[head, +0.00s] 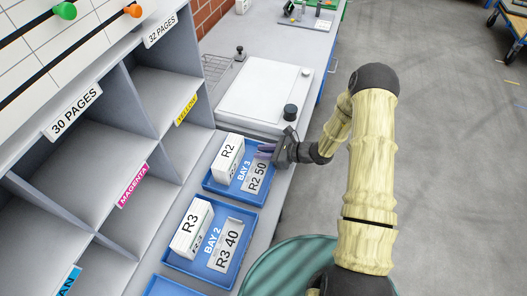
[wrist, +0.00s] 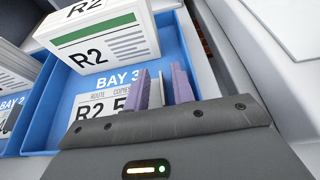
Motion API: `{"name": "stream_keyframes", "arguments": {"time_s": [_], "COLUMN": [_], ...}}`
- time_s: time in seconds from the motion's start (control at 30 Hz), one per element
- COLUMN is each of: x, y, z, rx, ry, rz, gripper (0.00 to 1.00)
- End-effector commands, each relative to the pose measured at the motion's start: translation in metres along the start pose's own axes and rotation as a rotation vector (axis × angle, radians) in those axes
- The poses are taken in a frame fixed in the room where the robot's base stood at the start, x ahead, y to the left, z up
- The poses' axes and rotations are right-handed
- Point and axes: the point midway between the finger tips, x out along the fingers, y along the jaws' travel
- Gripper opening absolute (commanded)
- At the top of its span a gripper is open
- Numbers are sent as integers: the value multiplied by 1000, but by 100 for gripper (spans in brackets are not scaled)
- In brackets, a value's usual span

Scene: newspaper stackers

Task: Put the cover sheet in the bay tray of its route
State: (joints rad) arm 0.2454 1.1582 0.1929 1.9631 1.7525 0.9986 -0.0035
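A white cover sheet marked R2 50 (head: 258,177) lies in the blue Bay 3 tray (head: 211,183), in front of a white R2 stack (head: 228,155). In the wrist view, the sheet (wrist: 92,106) is partly hidden by my gripper. My gripper (head: 268,149) is over the right side of this tray, close to the sheet. The blue Bay 2 tray (head: 172,259) holds an R3 stack (head: 190,228) and a sheet marked R3 40 (head: 228,244).
Grey shelf compartments (head: 95,150) stand along the left. A white flat-topped device (head: 262,90) with a black knob (head: 290,111) sits behind the Bay 3 tray. Another blue tray (head: 172,287) is cut off at the bottom. Open floor (head: 450,150) lies to the right.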

Motion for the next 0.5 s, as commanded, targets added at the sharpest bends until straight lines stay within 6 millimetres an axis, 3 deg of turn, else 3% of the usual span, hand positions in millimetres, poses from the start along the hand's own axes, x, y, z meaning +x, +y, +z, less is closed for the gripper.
{"name": "stream_keyframes", "arguments": {"time_s": [0.23, 0.5], "x": [-6, -59], "y": [0, -2], "z": [16, 8], "rx": [-1, 0], "ry": [-1, 1], "rz": [1, -5], "gripper": [25, 25]}}
